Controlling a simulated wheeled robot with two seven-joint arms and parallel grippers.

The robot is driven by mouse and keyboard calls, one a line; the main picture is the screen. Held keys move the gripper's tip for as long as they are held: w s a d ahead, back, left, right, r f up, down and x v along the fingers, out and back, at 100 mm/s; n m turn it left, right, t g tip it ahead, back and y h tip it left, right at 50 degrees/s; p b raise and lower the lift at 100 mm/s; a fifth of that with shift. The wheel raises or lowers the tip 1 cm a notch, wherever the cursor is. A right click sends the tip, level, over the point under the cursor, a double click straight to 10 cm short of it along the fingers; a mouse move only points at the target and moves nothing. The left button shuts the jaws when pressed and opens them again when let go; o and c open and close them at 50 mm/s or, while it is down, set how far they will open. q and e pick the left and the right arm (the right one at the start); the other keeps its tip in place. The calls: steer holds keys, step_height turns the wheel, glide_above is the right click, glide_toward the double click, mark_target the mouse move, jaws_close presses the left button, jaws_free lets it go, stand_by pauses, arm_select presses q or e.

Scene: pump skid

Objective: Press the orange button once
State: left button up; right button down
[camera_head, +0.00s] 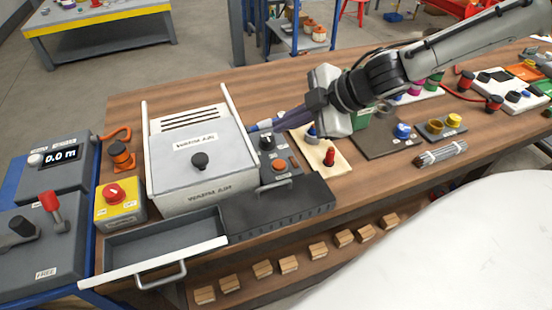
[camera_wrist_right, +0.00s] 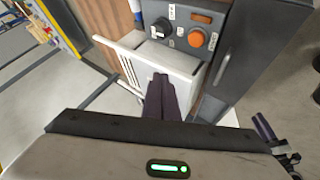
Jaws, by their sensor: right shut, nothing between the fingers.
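The orange button (camera_head: 281,166) sits on a small grey control panel beside the white-lidded machine (camera_head: 200,170). A black knob (camera_head: 267,141) is behind it on the same panel. In the right wrist view the orange button (camera_wrist_right: 197,37) is above and to the right of my fingertips, with the black knob (camera_wrist_right: 161,28) to its left. My right gripper (camera_head: 254,127) is shut and empty, with its fingers reaching left behind the panel near the machine's side. It also shows in the right wrist view (camera_wrist_right: 160,80), apart from the button. My left gripper is not in view.
A yellow box with a red mushroom button (camera_head: 113,192) stands left of the machine. An open grey drawer (camera_head: 160,238) juts out in front. A board with a red knob (camera_head: 329,157) is right of the panel. More coloured controls cover the bench's right side.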

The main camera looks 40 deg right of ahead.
steer(key=b, duration=0.6)
glide_above(284, 166)
step_height(284, 166, down, 8)
steer(key=shift+r, duration=0.1)
steer(key=shift+f+b, duration=0.3)
steer(key=shift+f, duration=0.25)
steer(key=shift+f, duration=0.15)
stand_by(1.3)
steer(key=shift+f+b, duration=0.25)
steer(key=shift+b, duration=0.15)
